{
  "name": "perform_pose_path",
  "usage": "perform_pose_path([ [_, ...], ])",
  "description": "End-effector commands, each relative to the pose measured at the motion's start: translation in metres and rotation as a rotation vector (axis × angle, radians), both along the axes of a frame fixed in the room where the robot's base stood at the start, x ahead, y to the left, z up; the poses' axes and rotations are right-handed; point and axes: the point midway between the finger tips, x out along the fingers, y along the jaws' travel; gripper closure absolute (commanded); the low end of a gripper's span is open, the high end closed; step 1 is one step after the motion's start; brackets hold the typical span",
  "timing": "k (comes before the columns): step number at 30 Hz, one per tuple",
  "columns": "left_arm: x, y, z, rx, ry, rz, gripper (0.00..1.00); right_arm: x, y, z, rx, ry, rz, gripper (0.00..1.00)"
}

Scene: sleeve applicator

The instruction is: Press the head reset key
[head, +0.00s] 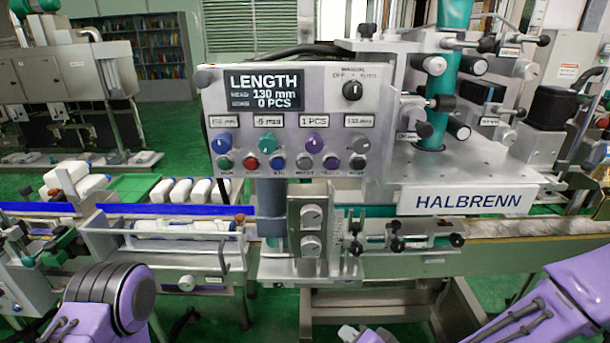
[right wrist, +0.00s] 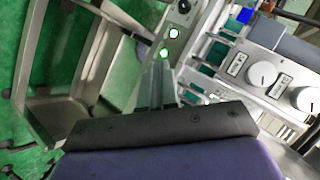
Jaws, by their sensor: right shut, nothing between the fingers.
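The control panel (head: 290,125) faces me in the head view, its screen reading LENGTH, HEAD 130 mm and 0 PCS. Below four coloured knobs is a row of round keys (head: 305,162); their labels are too small to read surely. In the right wrist view, a narrow plate carries two pale round keys with green edges, an upper one (right wrist: 174,33) and a lower one (right wrist: 164,54). I cannot tell which key is the head reset. My right gripper (right wrist: 159,69) is shut and empty, its tips close below the lower key; contact is unclear. My left gripper is not visible.
A grey plate with two white dials (head: 310,230) stands under the panel; it shows at right in the wrist view (right wrist: 268,80). Black clamp knobs (head: 397,244) stick out beside the dials.

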Motion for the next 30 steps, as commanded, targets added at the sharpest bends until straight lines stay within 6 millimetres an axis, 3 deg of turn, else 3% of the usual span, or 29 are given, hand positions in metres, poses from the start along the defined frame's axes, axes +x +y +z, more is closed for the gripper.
perform_pose_path([
  [3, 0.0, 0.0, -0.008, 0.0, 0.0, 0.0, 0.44, 0.02, 0.029, 0.076, 0.116, -0.169, 0.062, 1.0],
  [6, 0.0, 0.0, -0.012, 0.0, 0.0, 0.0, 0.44, 0.024, 0.05, 0.143, 0.199, -0.313, 0.125, 1.0],
  [12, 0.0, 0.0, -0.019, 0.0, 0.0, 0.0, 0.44, 0.001, 0.075, 0.264, 0.319, -0.579, 0.249, 1.0],
  [15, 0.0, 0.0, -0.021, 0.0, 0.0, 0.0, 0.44, -0.015, 0.08, 0.301, 0.351, -0.666, 0.293, 1.0],
  [20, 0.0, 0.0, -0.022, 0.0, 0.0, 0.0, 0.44, -0.027, 0.083, 0.326, 0.37, -0.726, 0.324, 1.0],
  [30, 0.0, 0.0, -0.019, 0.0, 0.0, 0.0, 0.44, -0.027, 0.083, 0.328, 0.37, -0.727, 0.324, 1.0],
])
